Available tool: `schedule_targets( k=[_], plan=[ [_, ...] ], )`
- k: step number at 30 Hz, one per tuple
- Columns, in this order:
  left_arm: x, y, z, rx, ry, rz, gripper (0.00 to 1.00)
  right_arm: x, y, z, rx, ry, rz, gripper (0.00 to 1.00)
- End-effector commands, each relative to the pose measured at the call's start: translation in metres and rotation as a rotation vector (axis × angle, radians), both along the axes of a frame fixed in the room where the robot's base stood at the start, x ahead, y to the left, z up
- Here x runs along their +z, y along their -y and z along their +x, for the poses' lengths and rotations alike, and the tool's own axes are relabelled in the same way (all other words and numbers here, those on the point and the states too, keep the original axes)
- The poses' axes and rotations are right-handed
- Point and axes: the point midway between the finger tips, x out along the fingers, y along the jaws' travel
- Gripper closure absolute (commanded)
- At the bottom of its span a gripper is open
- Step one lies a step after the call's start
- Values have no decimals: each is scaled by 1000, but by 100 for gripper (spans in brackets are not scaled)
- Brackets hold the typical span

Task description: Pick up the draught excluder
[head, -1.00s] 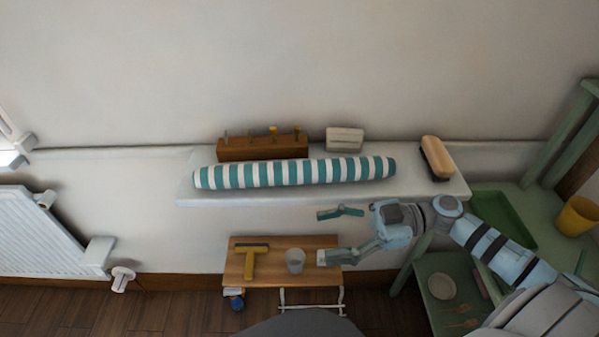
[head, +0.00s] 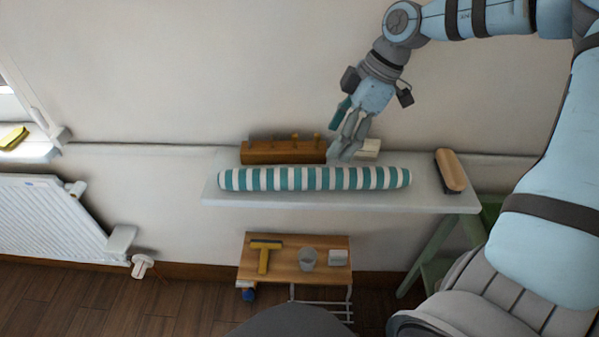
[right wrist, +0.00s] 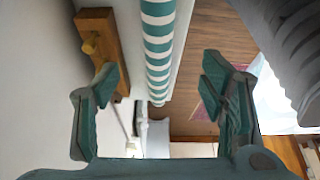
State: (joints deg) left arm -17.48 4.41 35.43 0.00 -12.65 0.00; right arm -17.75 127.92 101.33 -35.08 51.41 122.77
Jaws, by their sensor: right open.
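The draught excluder (head: 300,179) is a long teal-and-white striped roll. It lies along the white shelf (head: 430,200) against the wall in the head view. My right gripper (head: 343,152) is open, fingers pointing down, above and just behind the roll, right of its middle. In the right wrist view the draught excluder (right wrist: 158,45) runs between the two open fingers of my gripper (right wrist: 160,105), with nothing held. I cannot tell the height gap between fingertips and roll. My left gripper is not in view.
A brush (head: 451,171) lies at the shelf's right end. Below is a small wooden table (head: 283,271) with a yellow-handled tool (head: 264,256) and cup (head: 308,258). A radiator (head: 60,220) is left.

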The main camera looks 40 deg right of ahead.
Motion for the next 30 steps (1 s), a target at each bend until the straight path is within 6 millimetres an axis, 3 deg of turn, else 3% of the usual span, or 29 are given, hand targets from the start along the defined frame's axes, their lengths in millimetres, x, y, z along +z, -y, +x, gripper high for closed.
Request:
schedule_targets(
  k=[3,6,11,17,25,30],
  plan=[
    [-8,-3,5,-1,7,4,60,-35,-9,5,1,-7,0,35],
    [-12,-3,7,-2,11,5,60,-57,-17,10,1,-6,0,35],
    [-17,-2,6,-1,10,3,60,-76,-24,17,2,-3,1,35],
    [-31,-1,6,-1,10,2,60,-113,-35,26,4,-4,0,35],
    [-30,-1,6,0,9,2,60,-117,-38,29,2,-1,2,35],
    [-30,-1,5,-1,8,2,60,-116,-38,29,2,-1,2,62]
  ],
)
